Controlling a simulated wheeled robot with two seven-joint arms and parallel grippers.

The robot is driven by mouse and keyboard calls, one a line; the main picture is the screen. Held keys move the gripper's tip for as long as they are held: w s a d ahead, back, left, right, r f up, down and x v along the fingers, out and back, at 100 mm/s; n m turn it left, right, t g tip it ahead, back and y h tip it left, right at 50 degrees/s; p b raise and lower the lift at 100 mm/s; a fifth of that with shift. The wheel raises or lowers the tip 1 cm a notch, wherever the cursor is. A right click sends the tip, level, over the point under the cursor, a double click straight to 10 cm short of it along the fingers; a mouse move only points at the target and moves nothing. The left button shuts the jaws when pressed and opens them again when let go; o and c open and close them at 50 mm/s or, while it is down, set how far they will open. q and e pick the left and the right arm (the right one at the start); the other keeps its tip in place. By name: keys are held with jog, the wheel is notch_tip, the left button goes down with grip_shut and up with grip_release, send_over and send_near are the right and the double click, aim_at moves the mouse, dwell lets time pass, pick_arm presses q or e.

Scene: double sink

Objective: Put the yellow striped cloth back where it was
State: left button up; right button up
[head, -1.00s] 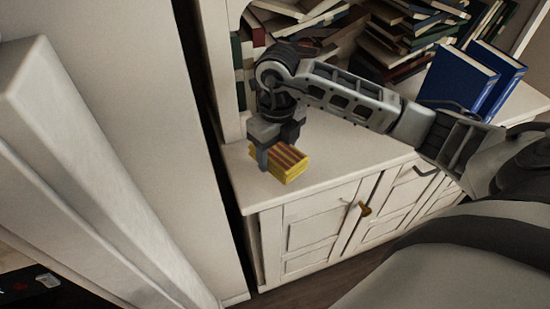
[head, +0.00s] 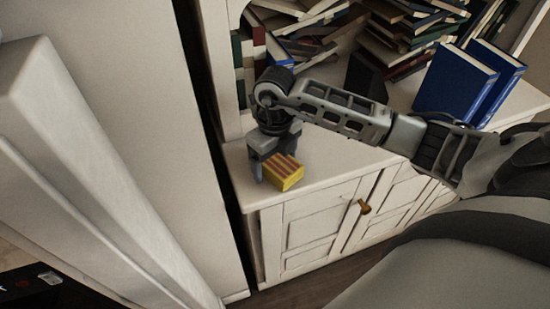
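The yellow striped cloth (head: 286,176), a small folded block with dark red stripes, lies at the left front of the white cabinet top, near its front edge. My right gripper (head: 274,162) points down over the cloth. Its fingers stand apart, one at the cloth's left side and one behind it. Part of the cloth is hidden by the gripper, and I cannot tell whether the fingers press on it. My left gripper is not in view.
Two blue books (head: 457,84) stand upright on the cabinet top (head: 335,160) to the right. A jumble of books (head: 400,35) lies behind my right arm. A tall white panel (head: 120,90) is close on the left. Cabinet doors with a brass knob (head: 364,207) are below.

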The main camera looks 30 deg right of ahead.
aim_at(275, 158)
notch_tip(275, 158, up, 12)
jog(key=shift+r, duration=0.2)
dwell(0.4)
dwell(0.5)
